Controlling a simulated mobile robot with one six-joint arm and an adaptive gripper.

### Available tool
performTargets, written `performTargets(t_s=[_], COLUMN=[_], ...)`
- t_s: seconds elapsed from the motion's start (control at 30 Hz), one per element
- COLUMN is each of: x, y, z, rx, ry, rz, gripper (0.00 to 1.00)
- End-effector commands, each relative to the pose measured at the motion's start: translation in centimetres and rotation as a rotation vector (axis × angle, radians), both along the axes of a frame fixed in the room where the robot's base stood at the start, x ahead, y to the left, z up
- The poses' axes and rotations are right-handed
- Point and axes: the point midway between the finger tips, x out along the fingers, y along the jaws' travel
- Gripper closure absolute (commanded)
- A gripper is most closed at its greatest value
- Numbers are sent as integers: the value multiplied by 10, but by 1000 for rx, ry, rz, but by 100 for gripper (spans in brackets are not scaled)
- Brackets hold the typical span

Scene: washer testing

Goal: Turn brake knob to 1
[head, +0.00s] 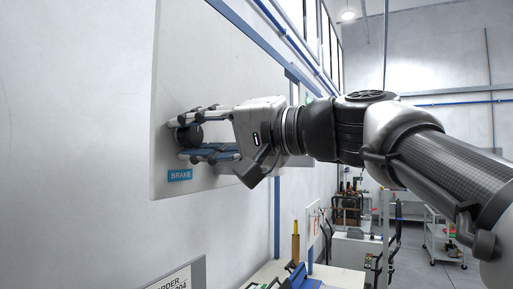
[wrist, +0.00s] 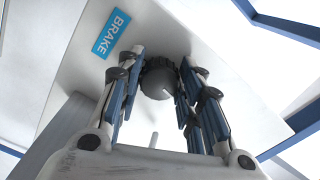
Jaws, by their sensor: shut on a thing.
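The brake knob (head: 189,136) is a dark round knob on a light grey wall panel, above a blue label reading BRAKE (head: 180,175). In the wrist view the knob (wrist: 158,80) has a ridged rim and a pale pointer line on its face. My gripper (head: 186,139) reaches the panel from the right, with one finger above the knob and one below. In the wrist view my gripper (wrist: 157,82) has its fingers on either side of the knob, shut on it. The scale marks around the knob cannot be made out.
The grey panel (head: 225,60) is mounted on the wall, with its left edge just beyond the knob. Below right, a bench (head: 340,277) holds tools. A wheeled cart (head: 443,235) stands farther back. The space in front of the panel is clear except for my arm.

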Motion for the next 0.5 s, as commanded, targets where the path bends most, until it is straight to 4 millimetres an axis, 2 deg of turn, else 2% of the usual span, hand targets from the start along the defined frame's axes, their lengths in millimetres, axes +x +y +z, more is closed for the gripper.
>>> performTargets(t_s=[0.2, 0.5], x=[0, 0], y=[0, 0], z=[-1, -1], rx=[-42, -65], ry=[-101, -156], rz=[1, 1], gripper=[90, 90])
